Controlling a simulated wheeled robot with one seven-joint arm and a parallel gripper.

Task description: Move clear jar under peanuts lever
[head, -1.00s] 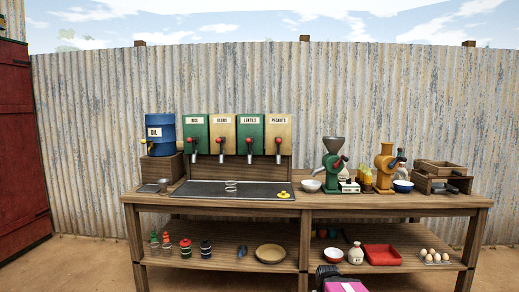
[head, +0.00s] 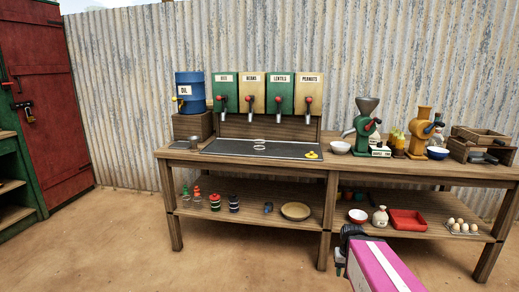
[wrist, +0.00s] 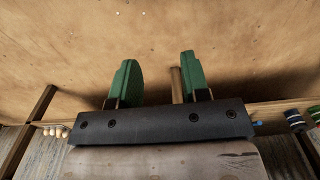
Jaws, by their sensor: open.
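The peanuts dispenser (head: 309,86) is the tan, rightmost of the row at the back of the bench, in the head view. Its red-knobbed lever (head: 308,101) is on its front. Faint pale rings (head: 260,148) on the dark tray (head: 230,150) look like a clear jar, below and between the beans and lentils dispensers, left of the peanuts lever. My gripper (wrist: 156,80) shows two green fingers in the wrist view, open and apart, with nothing between them. In the head view my arm is low at the right, in front of the bench and away from the jar.
A yellow item (head: 312,155) lies at the tray's right end. A white bowl (head: 339,147), a green grinder (head: 362,128) and a yellow grinder (head: 421,128) stand farther right. A blue oil drum (head: 190,92) is at the left. The ground at the front left is clear.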

